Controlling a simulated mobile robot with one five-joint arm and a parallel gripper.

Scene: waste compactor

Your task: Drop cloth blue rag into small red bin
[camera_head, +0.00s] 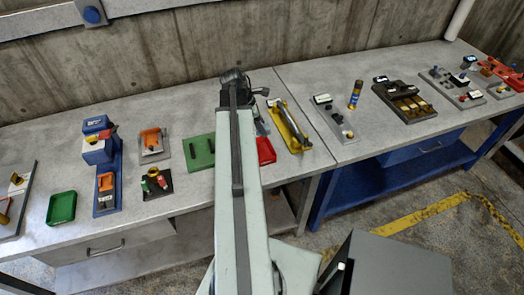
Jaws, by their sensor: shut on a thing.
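My arm reaches up the middle of the picture over the bench. My gripper (260,94) is at its far end, small and dark, and mostly hidden by the arm. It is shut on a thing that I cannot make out. I see no blue rag clearly. A small red bin (266,151) stands on the bench just right of my arm, nearer to me than the gripper in the picture. Its left part is hidden behind the arm.
A yellow tray (299,140) with a tool lies right of the red bin, and a green tray (199,152) left of the arm. A green bin (62,207) stands farther left. A blue device (97,147) and several fixtures crowd the bench.

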